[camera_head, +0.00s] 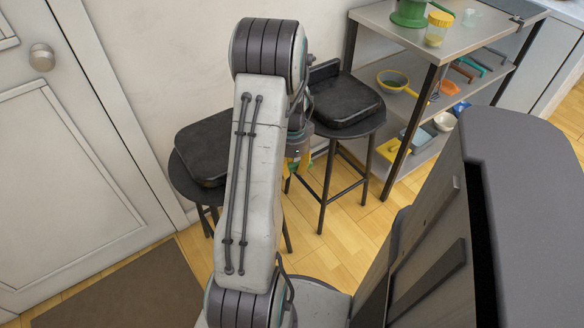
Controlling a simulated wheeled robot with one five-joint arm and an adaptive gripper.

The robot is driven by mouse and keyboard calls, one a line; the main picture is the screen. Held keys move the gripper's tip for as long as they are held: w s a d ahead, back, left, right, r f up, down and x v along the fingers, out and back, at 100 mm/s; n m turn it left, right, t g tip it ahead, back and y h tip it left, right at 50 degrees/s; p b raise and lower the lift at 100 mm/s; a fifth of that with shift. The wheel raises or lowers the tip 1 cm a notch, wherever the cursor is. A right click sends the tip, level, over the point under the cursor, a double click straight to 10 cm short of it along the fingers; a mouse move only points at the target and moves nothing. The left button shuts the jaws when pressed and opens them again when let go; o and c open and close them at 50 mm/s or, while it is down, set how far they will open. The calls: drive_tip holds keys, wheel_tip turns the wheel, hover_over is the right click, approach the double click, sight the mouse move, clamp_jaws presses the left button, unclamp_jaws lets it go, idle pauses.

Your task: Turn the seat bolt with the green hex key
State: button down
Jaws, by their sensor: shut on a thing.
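Two stools with black padded seats stand by the wall. The right stool (345,101) is mostly clear, and the left stool (203,148) is partly behind my arm. My gripper (298,166) is low, between the stools, and partly hidden by my own arm link. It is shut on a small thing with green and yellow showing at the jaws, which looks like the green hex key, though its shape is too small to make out. I cannot make out the seat bolt or whether anything touches it.
A metal shelf unit (441,52) stands right of the stools, holding a yellow bowl (393,80), a yellow-lidded jar (437,29) and several small tools. A door (70,130) is at the left, with a brown mat (135,289) before it. Some wooden floor is bare.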

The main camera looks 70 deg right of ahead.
drive_tip(key=shift+f+b, duration=1.15)
idle(1.4)
idle(0.4)
drive_tip(key=shift+s+a+m+b, duration=0.35)
drive_tip(key=shift+a+m+b, duration=0.05)
drive_tip(key=shift+a+m, duration=0.5)
drive_tip(key=shift+s+a+m+b, duration=0.3)
drive_tip(key=shift+a+m+b, duration=0.05)
drive_tip(key=shift+a+m, duration=0.55)
drive_tip(key=shift+s+a+m+b, duration=0.1)
drive_tip(key=shift+a+m+b, duration=0.6)
drive_tip(key=shift+a+m, duration=1.05)
drive_tip(key=shift+a, duration=0.15)
